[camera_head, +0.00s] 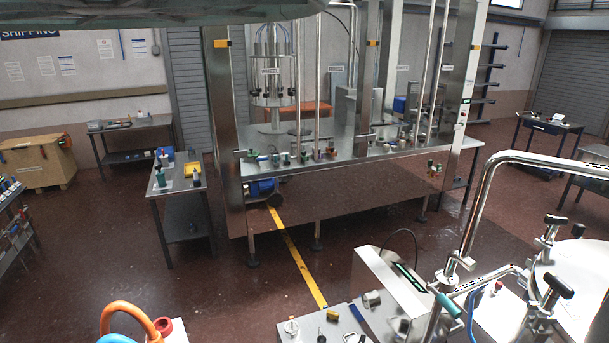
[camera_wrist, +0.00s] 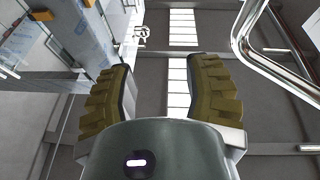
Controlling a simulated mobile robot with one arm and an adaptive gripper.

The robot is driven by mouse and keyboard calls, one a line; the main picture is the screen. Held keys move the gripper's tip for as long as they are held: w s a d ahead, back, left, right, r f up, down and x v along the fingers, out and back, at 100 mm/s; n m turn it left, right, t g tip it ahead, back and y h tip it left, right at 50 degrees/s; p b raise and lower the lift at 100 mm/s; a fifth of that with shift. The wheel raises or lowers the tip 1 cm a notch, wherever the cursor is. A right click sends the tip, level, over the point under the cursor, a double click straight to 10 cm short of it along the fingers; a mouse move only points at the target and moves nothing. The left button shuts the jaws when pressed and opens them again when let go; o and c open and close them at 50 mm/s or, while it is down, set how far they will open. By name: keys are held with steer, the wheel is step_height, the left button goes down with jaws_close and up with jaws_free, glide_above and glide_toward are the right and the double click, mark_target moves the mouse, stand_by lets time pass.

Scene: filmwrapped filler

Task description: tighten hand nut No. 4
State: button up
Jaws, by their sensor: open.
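My gripper (camera_wrist: 158,66) shows in the wrist view with its two ribbed olive fingers spread apart. It is open, and nothing is between the fingers. It does not clearly show in the head view. No nut marked No. 4 can be made out in either view. In the head view, black hand knobs on metal clamps stand at the right, an upper one (camera_head: 555,220) and a lower one (camera_head: 558,286). I cannot tell whether either is a numbered hand nut. Small coloured fittings (camera_head: 304,157) line the front of the filling machine (camera_head: 350,190).
A bent steel pipe (camera_head: 483,200) rises at the right front, and a pipe (camera_wrist: 245,40) is close on the wrist view's right. A steel bench (camera_head: 335,327) stands at the front. A side table (camera_head: 180,182) stands left of the machine. The floor (camera_head: 120,235) at left is clear.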

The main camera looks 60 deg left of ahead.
steer(key=s+a+r+n+t, duration=0.1)
steer(key=s+a+r+t, duration=0.1)
steer(key=s+a, duration=0.3)
steer(key=shift+a+r+t+y, duration=0.2)
steer(key=shift+a+t+y, duration=0.2)
steer(key=shift+t, duration=0.3)
steer(key=shift+s, duration=0.1)
